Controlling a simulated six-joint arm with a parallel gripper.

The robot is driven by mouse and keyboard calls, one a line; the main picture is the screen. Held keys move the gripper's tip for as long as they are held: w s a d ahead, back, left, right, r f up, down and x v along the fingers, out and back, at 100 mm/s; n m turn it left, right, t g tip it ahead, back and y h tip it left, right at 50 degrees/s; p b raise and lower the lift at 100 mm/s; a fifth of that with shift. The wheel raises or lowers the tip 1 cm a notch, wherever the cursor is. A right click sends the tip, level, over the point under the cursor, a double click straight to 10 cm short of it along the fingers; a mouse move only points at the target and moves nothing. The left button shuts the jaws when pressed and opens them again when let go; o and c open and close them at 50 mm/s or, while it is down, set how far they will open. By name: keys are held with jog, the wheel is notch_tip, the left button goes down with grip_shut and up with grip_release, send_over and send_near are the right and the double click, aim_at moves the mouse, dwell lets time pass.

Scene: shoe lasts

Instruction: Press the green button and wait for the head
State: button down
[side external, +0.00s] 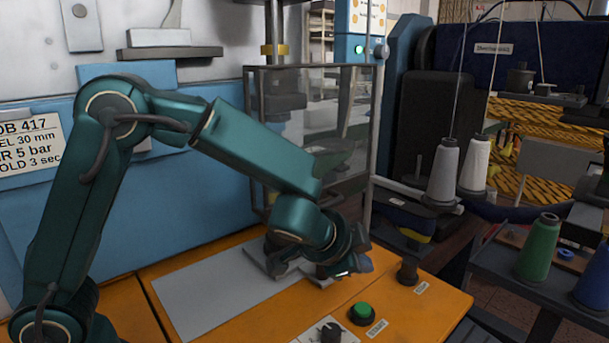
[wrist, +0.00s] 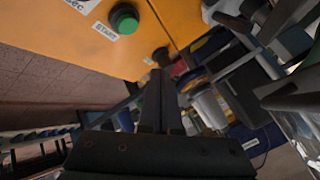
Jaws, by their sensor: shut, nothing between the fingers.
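The green button (side external: 362,313) sits in a dark round collar on the orange bench top, with a START label beside it. It also shows at the top of the wrist view (wrist: 124,18). My gripper (side external: 352,265) is above the bench, behind the button in the side view and apart from it. Its fingers (wrist: 160,75) are together and empty in the wrist view.
A grey plate (side external: 215,299) covers the bench's middle. Thread cones (side external: 539,246) stand on a shelf at right.

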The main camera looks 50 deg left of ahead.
aim_at(357, 310)
jog(key=shift+f, duration=3.2)
jog(key=shift+f, duration=0.1)
jog(key=shift+f, duration=0.3)
jog(key=shift+f, duration=0.5)
jog(key=shift+r, duration=0.1)
dwell(0.4)
jog(key=shift+r, duration=0.8)
jog(key=shift+r, duration=2.55)
